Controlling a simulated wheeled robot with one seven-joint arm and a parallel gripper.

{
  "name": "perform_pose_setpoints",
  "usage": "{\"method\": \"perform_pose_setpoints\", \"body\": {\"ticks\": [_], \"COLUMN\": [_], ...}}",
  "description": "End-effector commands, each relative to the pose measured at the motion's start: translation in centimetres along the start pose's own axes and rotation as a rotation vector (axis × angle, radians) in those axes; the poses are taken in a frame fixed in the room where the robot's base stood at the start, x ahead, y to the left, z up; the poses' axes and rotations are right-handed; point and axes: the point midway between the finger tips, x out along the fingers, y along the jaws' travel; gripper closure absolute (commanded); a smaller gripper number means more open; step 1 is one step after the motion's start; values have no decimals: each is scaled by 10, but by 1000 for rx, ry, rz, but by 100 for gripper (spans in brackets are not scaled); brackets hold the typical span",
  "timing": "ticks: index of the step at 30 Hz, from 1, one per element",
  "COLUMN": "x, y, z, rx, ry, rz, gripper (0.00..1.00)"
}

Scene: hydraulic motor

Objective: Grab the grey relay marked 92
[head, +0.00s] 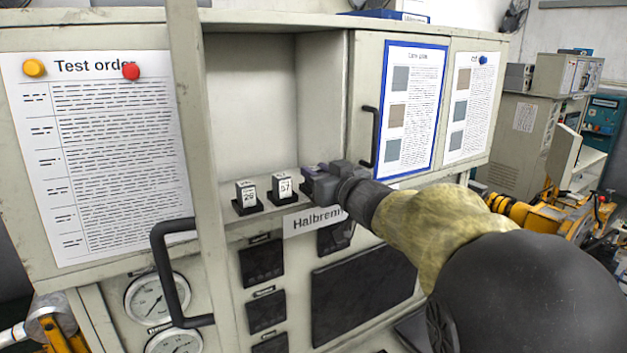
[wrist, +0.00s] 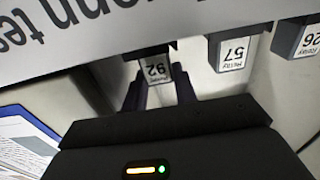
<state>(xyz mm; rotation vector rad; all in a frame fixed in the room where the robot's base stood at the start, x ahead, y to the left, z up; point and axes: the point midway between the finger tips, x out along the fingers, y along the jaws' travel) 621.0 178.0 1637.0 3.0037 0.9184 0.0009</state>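The relay marked 92 (wrist: 157,69) shows in the wrist view, which is upside down. Its white label faces my gripper. In the wrist view my gripper (wrist: 159,84) has one dark finger on each side of the relay, and the fingers look open. I cannot tell whether they touch it. In the head view my gripper (head: 309,178) is at the shelf, at the right end of the row, and mostly hides this relay.
The relay marked 57 (head: 285,188) stands just left of my gripper, and the relay marked 26 (head: 246,193) stands further left. A cabinet door with a black handle (head: 369,137) is to the right.

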Motion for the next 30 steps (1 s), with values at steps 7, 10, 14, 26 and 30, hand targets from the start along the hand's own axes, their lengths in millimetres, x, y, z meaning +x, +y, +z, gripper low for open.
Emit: {"method": "perform_pose_setpoints", "body": {"ticks": [7,10,14,26,30], "x": [0,0,0,-23,-48], "y": [0,0,0,0,1], "z": [0,-2,-8,-33,-33], "rx": [0,0,0,2,2], "ry": [1,1,2,3,4], "rz": [0,-1,-1,1,1], "gripper": [95,95,95,95,95]}}
